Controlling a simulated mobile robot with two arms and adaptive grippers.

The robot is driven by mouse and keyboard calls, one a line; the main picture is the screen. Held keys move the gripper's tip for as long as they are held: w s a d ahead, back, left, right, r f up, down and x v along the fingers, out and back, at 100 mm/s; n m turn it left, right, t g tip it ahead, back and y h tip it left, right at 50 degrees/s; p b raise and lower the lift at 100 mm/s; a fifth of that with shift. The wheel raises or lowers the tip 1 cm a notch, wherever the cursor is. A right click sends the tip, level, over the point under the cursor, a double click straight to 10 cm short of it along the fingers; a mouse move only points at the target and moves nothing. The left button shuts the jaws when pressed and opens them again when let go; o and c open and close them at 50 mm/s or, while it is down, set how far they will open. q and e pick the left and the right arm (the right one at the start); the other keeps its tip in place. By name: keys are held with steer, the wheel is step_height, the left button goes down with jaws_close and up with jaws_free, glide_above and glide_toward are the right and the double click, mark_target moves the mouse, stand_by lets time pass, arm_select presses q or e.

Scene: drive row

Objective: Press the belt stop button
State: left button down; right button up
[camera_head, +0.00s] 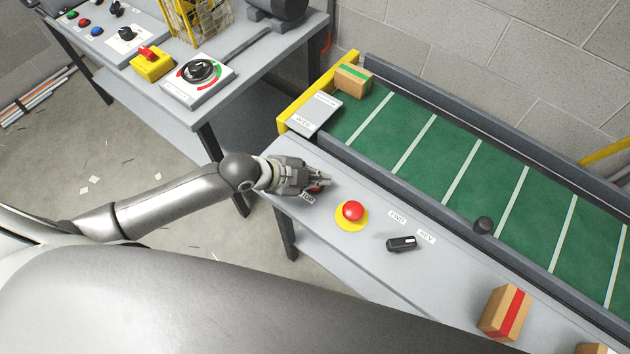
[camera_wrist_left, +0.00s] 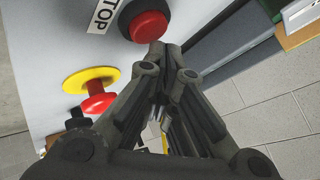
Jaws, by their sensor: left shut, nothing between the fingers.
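The belt stop button is a red button (camera_head: 316,189) in a dark collar on the grey control shelf beside the conveyor. It is partly hidden behind my left gripper (camera_head: 326,181) in the head view. In the left wrist view the red stop button (camera_wrist_left: 150,25) shows next to a white label (camera_wrist_left: 104,12) reading "TOP", its edge cut off. My left gripper is shut and empty, and its fingertips (camera_wrist_left: 167,48) overlap the button's lower edge in that view. I cannot tell whether they touch it. My right gripper is not in view.
A red mushroom button (camera_head: 352,210) on a yellow disc sits close by, with a black selector switch (camera_head: 401,243) beyond it. The green conveyor belt (camera_head: 440,165) carries a green-taped box (camera_head: 353,81). A red-taped box (camera_head: 505,312) is on the shelf. Another bench (camera_head: 120,85) holds controls.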

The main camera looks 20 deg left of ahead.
arm_select(q)
steer(key=shift+f, duration=0.15)
stand_by(0.4)
steer(key=shift+f, duration=0.4)
stand_by(0.5)
steer(key=shift+r+p, duration=0.45)
steer(key=shift+r, duration=0.1)
steer(key=shift+r+p, duration=0.45)
step_height(320, 180, up, 5)
steer(key=p, duration=0.5)
steer(key=shift+r, duration=0.1)
